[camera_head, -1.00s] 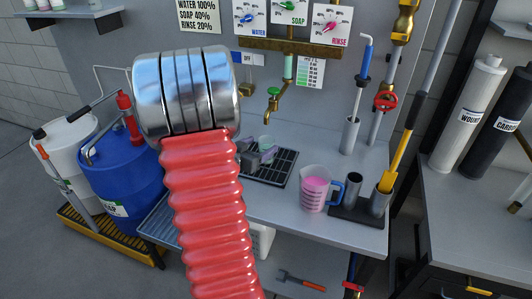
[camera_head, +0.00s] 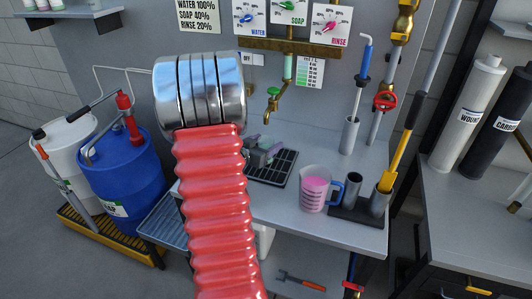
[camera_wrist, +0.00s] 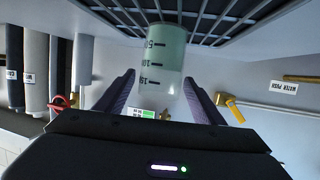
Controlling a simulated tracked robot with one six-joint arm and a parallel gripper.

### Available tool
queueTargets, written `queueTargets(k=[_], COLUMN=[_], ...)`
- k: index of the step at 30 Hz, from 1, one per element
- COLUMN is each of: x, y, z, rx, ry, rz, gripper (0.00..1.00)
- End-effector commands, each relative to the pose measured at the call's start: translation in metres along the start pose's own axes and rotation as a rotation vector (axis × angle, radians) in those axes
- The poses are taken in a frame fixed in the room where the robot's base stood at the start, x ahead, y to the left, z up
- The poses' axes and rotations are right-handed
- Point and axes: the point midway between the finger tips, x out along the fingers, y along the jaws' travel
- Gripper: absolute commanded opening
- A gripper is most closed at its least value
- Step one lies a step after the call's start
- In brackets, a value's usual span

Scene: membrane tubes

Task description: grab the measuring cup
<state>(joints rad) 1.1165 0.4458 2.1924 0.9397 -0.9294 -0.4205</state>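A clear graduated measuring cup (camera_wrist: 165,60) with a pale green tint and black marks is between the two fingers of my gripper (camera_wrist: 159,88) in the wrist view. The fingers stand apart on either side of it, and I cannot tell whether either touches. In the head view my gripper (camera_head: 264,153) is low over the black drain grate (camera_head: 285,168), partly behind my red arm, and the cup is mostly hidden there. A larger clear jug (camera_head: 315,189) with pink liquid and a blue handle stands on the bench to the right.
A brass tap (camera_head: 273,104) hangs above the grate. Right of the jug is a dark holder (camera_head: 358,216) with metal tubes and a yellow-handled tool (camera_head: 396,152). Blue (camera_head: 122,170) and white (camera_head: 66,150) drums stand left. The front bench strip is clear.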

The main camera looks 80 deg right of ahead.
Motion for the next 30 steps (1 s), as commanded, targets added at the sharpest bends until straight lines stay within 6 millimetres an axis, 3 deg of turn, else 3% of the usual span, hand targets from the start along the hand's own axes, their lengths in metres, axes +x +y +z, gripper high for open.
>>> queueTargets(k=[20,30], x=[-0.0003,-0.0006], y=[-0.0004,-0.0005], z=[-0.0003,-0.0015], rx=[0.0,0.0], ry=[0.001,0.001], rz=[-0.001,-0.001], gripper=[0.15,0.15])
